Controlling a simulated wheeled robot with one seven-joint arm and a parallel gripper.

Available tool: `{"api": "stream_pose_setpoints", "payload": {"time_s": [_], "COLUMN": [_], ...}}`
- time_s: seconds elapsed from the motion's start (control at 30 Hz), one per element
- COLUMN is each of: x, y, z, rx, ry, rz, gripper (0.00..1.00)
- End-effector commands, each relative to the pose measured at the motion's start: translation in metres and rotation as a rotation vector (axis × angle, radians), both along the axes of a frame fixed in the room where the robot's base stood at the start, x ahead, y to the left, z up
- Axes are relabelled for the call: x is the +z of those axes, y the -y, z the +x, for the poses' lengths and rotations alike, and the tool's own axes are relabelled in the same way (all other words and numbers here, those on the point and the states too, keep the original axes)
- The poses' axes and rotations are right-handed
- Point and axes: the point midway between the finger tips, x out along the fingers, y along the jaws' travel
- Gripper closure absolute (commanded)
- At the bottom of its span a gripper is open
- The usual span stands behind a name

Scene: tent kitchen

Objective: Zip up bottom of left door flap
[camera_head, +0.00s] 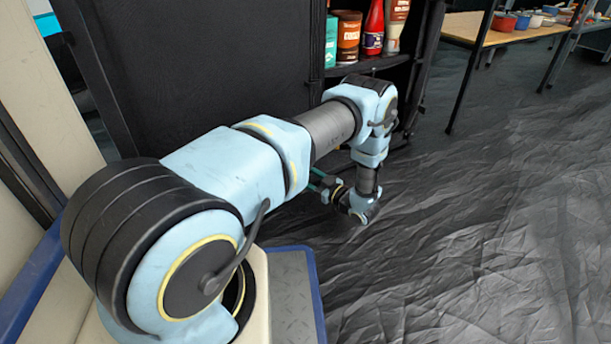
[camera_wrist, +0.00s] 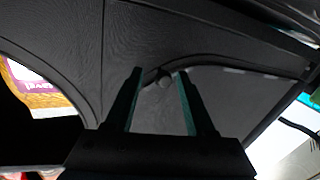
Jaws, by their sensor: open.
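The dark fabric door flap (camera_wrist: 226,98) fills much of the wrist view, crossed by a black curved seam. In the head view a dark fabric panel (camera_head: 215,60) stands behind my arm.
An open shelf holds a brown can (camera_head: 348,38), a red bottle (camera_head: 374,28) and other goods right of the panel. A wooden table (camera_head: 470,28) with pots stands at the back right. The wrinkled dark floor (camera_head: 480,220) is clear to the right.

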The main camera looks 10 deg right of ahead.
Motion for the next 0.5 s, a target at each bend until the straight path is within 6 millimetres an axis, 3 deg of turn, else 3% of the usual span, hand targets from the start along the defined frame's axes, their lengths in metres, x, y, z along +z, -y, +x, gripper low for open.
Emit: {"api": "stream_pose_setpoints", "payload": {"time_s": [0.23,0.5], "x": [0.002,0.003], "y": [0.008,0.042], "z": [-0.010,-0.049], "rx": [0.000,-0.002], "ry": [-0.001,-0.001], "rz": [0.001,0.000], "gripper": [0.45,0.45]}}
